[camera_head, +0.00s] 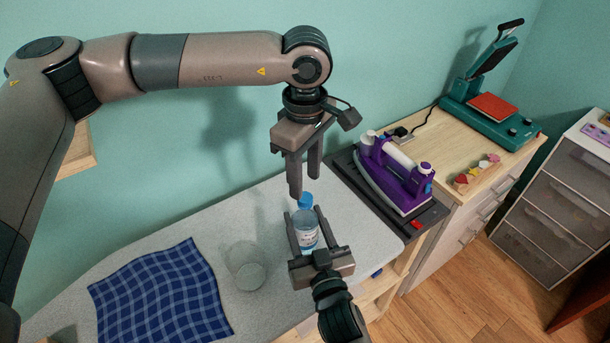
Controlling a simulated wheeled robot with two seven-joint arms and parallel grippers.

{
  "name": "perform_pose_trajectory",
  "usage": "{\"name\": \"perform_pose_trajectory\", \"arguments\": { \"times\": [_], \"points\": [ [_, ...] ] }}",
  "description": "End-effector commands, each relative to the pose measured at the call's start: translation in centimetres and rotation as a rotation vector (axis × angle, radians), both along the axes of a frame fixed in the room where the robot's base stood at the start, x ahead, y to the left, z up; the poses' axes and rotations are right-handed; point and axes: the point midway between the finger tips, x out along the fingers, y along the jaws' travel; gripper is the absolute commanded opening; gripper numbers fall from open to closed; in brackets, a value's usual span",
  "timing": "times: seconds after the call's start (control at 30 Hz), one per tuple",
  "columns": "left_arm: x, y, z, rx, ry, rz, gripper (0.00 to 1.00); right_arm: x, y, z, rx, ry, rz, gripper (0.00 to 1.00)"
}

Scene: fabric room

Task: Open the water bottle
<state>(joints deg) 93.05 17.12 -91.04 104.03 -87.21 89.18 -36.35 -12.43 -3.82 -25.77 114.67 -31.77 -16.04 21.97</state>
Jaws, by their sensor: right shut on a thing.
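The water bottle (307,232) is clear with a pale label and a blue cap (305,200). It stands upright on the grey ironing board, with the cap on. My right gripper (304,213) comes from the front and is shut on the bottle's body, one finger on each side. My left gripper (305,186) points down just above and behind the cap. Its two fingers are apart with nothing between them. Whether a fingertip touches the cap is hard to tell.
An empty clear glass (246,268) stands left of the bottle. A blue checked cloth (160,298) lies farther left on the ironing board (200,228). A purple iron (396,178) rests to the right. A green heat press (490,112) stands on the wooden cabinet behind.

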Motion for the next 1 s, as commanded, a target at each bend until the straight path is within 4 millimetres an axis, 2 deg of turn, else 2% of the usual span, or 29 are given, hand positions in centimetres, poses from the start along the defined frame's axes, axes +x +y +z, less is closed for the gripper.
{"name": "perform_pose_trajectory", "arguments": {
  "times": [0.23, 0.63, 1.0],
  "points": [
    [0.1, 0.0, 0.7, 0.000, -0.004, -0.070, 0.40, 0.0, 0.0, -0.1, -0.001, 0.002, 0.000, 0.00],
    [0.1, 0.0, 3.3, 0.000, -0.001, -0.373, 0.40, 0.0, 0.0, -0.1, -0.001, 0.002, 0.000, 0.00],
    [0.0, 0.0, 3.5, 0.000, 0.000, -0.403, 0.40, 0.0, 0.0, -0.1, 0.000, 0.001, 0.000, 0.00]
  ]
}}
